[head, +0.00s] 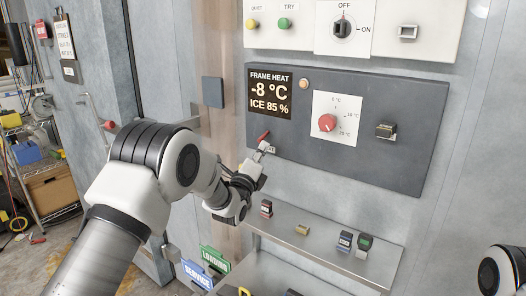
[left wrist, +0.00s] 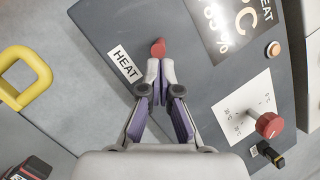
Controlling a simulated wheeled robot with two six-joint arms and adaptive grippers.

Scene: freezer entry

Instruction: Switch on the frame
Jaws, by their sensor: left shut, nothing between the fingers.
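The dark grey frame heat panel (head: 280,150) is on the wall, with a display (head: 270,92) reading "FRAME HEAT -8 °C ICE 85 %". A small red-tipped lever (head: 263,137) sits at its lower left. In the left wrist view the red tip (left wrist: 158,47) is beside the "HEAT" label (left wrist: 125,64). My left gripper (head: 261,155) is shut and empty, its fingertips (left wrist: 160,64) right at the red tip; whether they touch is unclear. The gripper partly hides the lever's base and label. My right gripper is out of view.
The panel also carries a red dial knob (head: 327,123), a small round lamp (head: 304,84) and a black switch (head: 385,130). Above is a white panel (head: 300,40) with other controls. Below, a metal shelf (head: 330,262) holds several small items. A yellow handle (left wrist: 40,75) shows in the left wrist view.

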